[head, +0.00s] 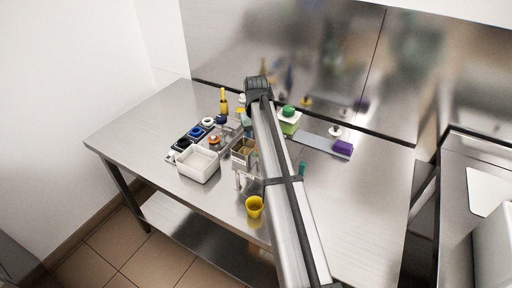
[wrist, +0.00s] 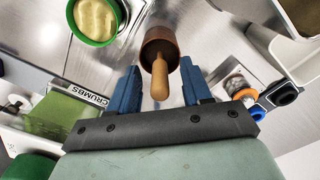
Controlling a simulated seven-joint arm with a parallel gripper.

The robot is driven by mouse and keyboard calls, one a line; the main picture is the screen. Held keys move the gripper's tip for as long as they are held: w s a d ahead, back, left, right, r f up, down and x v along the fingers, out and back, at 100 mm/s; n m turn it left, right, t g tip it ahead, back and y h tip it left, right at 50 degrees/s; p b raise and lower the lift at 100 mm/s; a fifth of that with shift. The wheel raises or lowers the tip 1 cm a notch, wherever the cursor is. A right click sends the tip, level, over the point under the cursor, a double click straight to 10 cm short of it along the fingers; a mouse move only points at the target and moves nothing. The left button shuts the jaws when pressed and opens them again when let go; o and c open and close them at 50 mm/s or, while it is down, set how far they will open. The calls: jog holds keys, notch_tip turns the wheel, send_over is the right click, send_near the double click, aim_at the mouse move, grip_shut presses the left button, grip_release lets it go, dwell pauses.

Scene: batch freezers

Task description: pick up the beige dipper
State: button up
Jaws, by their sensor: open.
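In the wrist view, a tan-beige rounded handle (wrist: 160,82), which looks like the beige dipper, points toward the camera from a brown round cup (wrist: 153,42). I cannot tell whether the cup is part of the dipper or a holder around it. My gripper (wrist: 159,76) is open, with one blue finger on either side of the handle. No contact with the fingers shows. In the head view, my arm hides the dipper, and the fingertips cannot be made out.
A green-rimmed tub of yellowish contents (wrist: 97,20) is at upper left in the wrist view, with a container marked CRUMBS (wrist: 89,97) below. A clear jar with an orange ring (wrist: 240,88) is right. In the head view, a white tray (head: 199,174) and yellow cup (head: 254,212) stand on the steel table.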

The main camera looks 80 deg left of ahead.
jog(key=shift+f, duration=0.1)
jog(key=shift+c, duration=0.2)
grip_shut()
dwell(0.4)
